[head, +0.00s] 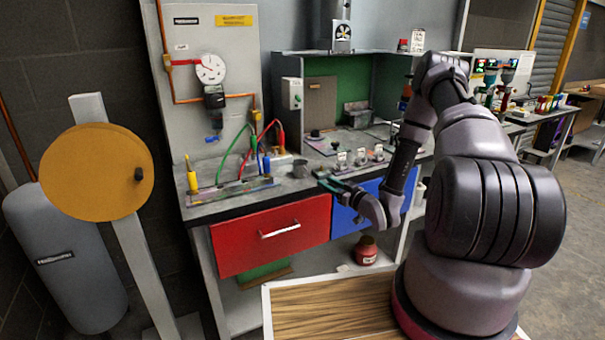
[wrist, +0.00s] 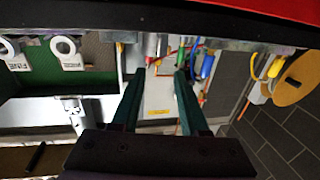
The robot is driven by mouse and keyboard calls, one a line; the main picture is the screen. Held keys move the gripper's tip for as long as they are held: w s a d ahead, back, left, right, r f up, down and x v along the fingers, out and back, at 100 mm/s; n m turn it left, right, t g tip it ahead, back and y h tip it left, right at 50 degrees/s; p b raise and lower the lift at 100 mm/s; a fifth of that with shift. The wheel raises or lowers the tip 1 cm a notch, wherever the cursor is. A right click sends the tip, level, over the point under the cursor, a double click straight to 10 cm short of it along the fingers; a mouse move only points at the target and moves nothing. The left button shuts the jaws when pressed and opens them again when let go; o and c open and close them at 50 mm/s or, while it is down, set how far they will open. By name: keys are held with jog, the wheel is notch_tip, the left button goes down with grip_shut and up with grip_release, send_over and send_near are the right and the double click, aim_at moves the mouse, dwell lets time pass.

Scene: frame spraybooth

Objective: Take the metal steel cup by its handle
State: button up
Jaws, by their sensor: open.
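A small grey metal cup (head: 299,168) stands on the bench top, just right of the coloured cables. My gripper (head: 325,177) is at the bench's front edge, just right of and in front of the cup, with its fingers pointing toward the bench. In the wrist view my gripper (wrist: 160,72) has its two dark green fingers spread apart with nothing held between them. A grey metallic shape (wrist: 154,46) shows just beyond the fingertips and seems to be the cup. I cannot make out its handle in either view.
Coloured cables and a yellow-handled tool (head: 191,180) lie left of the cup. Several small labelled fittings (head: 360,156) stand to its right, before the green-backed booth (head: 334,85). A red drawer (head: 270,238) and a blue drawer (head: 352,215) are below the bench top.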

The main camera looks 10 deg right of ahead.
send_near(302, 170)
jog(key=x, duration=0.5)
jog(key=shift+w+r, duration=0.25)
jog(key=shift+r, duration=0.1)
grip_shut()
